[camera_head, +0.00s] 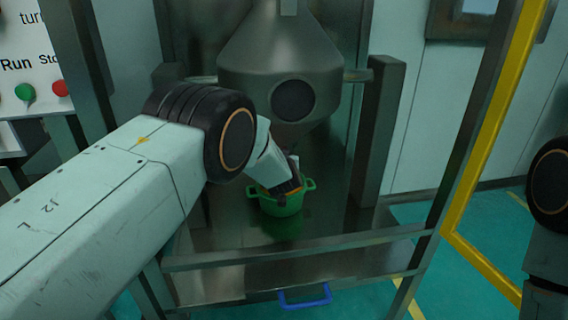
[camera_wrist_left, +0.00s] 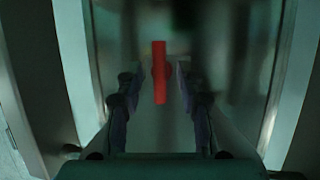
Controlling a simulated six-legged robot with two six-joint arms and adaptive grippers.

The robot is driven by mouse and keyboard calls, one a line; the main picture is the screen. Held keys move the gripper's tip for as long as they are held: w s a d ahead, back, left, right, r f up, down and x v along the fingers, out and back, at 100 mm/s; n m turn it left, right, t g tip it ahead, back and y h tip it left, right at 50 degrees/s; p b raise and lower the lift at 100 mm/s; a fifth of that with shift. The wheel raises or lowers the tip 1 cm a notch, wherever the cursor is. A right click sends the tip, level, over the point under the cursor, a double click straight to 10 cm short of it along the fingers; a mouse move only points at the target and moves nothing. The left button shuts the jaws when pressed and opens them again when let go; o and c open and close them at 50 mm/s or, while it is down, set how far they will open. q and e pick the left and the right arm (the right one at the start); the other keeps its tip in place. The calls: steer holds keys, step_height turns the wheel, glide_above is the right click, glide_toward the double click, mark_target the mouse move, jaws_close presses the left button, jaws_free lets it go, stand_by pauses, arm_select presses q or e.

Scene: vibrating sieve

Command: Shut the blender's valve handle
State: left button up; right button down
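The blender (camera_head: 262,62) is a dark grey metal vessel with a cone-shaped lower part, in the middle of the head view. A red bar (camera_wrist_left: 159,72), which looks like the valve handle, stands upright in the left wrist view. My left gripper (camera_wrist_left: 157,78) is open, with one finger on each side of the red bar and a visible gap on both sides. In the head view my left arm reaches in below the blender and its wrist hides the handle and most of the gripper. My right gripper is out of view; only part of my right arm shows at the right edge.
A green two-handled pot (camera_head: 282,205) stands on the metal platform (camera_head: 225,235) under the blender, close to my left gripper. Grey posts (camera_head: 377,130) flank the blender. A blue handle (camera_head: 305,297) is low at the front. A yellow frame (camera_head: 484,150) stands right.

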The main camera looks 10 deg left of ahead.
arm_select(q)
steer(key=shift+r, duration=0.15)
steer(key=shift+c, duration=0.2)
steer(key=shift+w, duration=0.1)
steer(key=c, duration=0.3)
steer(key=shift+d, duration=0.1)
jaws_close()
